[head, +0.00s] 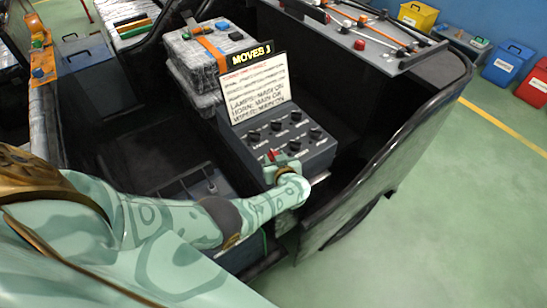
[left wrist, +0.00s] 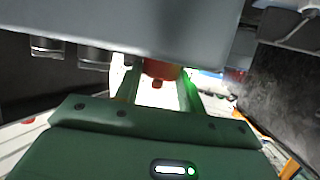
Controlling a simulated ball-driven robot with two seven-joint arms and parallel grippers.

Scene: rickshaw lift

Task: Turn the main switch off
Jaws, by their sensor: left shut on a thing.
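The grey control box (head: 315,155) stands inside the dark vehicle body, with several black knobs (head: 296,116) on its sloping top. A red switch (head: 272,155) sits at the box's near left edge, partly covered by my left gripper (head: 277,159). In the left wrist view, the red switch (left wrist: 160,68) is between the two green fingers of my gripper (left wrist: 159,88), which is shut on it. The box (left wrist: 130,25) fills the top of that view. The switch's exact turn angle is hidden. My right gripper is not in view.
An instruction sheet (head: 257,85) stands behind the box. Strapped grey cases (head: 205,55) lie beyond it. The vehicle's black side wall (head: 400,150) curves around the right. Yellow (head: 417,16), blue (head: 507,63) and red (head: 534,85) bins stand on the open green floor.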

